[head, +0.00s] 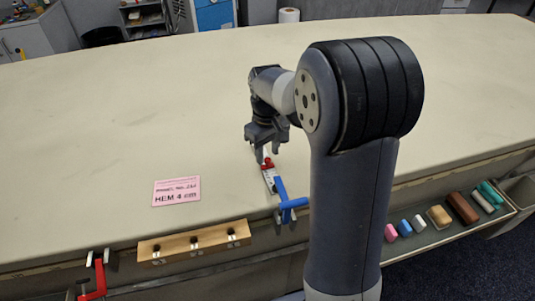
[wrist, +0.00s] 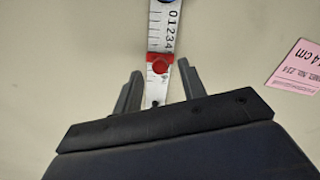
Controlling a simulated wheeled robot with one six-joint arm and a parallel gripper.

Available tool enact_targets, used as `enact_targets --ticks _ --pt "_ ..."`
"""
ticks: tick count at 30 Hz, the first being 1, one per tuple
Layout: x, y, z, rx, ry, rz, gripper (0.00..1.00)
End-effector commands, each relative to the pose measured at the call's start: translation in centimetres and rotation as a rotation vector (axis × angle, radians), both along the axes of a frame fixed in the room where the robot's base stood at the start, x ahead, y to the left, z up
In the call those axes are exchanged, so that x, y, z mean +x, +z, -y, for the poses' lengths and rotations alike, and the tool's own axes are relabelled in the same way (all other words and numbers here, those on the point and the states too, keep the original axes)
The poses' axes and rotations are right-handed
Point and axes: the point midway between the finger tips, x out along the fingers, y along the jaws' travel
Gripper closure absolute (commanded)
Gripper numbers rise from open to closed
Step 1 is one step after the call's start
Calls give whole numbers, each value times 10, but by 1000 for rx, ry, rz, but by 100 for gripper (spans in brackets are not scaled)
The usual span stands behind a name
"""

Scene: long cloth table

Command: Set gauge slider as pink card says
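The pink card (head: 177,191) lies flat on the table and reads "HEM 4 cm"; part of it shows at the right of the wrist view (wrist: 298,65). The gauge is a pale ruler (wrist: 163,27) with digits 0 to 4, the 0 end at the blue part. Its red slider knob (wrist: 160,65) sits just beyond the 4, on the gripper side; the knob also shows in the head view (head: 267,163). My gripper (wrist: 160,70) is open, one finger on each side of the gauge near the knob, with visible gaps. Finger height is hard to tell.
A blue clamp (head: 291,204) is at the table edge by the gauge. A wooden slotted block (head: 195,242) and a red clamp (head: 96,280) are along the front edge. A trough (head: 450,232) with colored blocks hangs at right. The tabletop beyond is clear.

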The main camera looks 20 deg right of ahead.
Motion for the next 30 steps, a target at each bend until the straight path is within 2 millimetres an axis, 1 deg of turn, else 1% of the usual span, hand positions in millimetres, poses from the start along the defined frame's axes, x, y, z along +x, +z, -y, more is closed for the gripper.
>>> enact_targets --ticks 1,5,14,28,30 --pt "0 -6 0 0 0 -2 61" --pt "0 -13 0 0 0 -1 61" --pt "0 -15 0 0 0 1 62" --pt "0 -14 0 0 0 1 100" --pt "0 -14 0 0 0 1 100"
